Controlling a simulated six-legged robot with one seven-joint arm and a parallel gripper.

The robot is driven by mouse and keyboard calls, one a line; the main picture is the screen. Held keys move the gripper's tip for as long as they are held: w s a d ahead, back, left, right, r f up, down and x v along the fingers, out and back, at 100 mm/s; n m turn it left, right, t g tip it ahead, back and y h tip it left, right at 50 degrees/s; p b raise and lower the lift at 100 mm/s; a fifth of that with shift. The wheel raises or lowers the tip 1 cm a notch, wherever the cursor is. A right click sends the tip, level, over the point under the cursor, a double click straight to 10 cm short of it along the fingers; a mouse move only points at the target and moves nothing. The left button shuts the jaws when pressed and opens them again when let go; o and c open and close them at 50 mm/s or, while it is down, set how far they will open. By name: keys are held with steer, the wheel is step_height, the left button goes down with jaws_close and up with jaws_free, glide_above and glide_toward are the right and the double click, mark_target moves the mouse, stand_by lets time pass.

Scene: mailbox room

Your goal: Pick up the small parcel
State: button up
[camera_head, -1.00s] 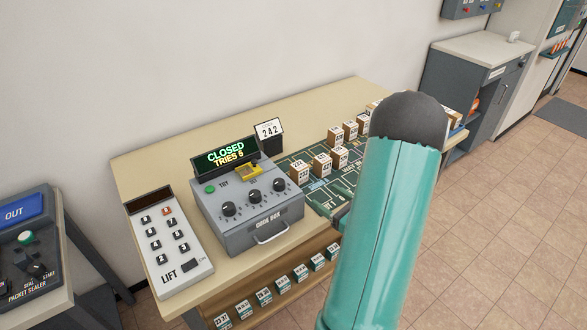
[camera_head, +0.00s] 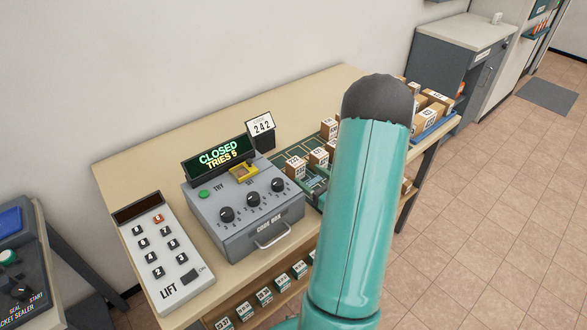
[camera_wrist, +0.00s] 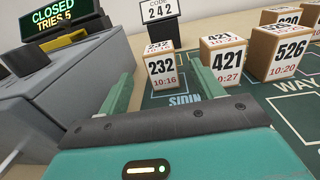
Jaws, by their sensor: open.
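Several small brown parcels with white number labels stand on a dark green mat; the frames do not single one out as the small parcel. In the wrist view, a parcel marked 232 (camera_wrist: 160,69) stands upright ahead of my gripper (camera_wrist: 163,72), between its fingers in the picture. The fingers are apart and hold nothing; I cannot tell whether they reach around it. Parcels marked 421 (camera_wrist: 224,57) and 526 (camera_wrist: 279,53) stand to its right.
The grey code box (camera_head: 246,216), its display reading CLOSED, is close left of the mat. A card reading 242 (camera_head: 261,125) stands behind it. The LIFT keypad (camera_head: 160,245) is farther left. A blue tray (camera_head: 437,128) of parcels is at the far right.

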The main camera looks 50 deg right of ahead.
mark_target(291, 162)
steer(key=w, duration=0.9)
steer(key=shift+d, duration=0.35)
steer(key=c, duration=1.1)
steer(key=shift+r, duration=0.1)
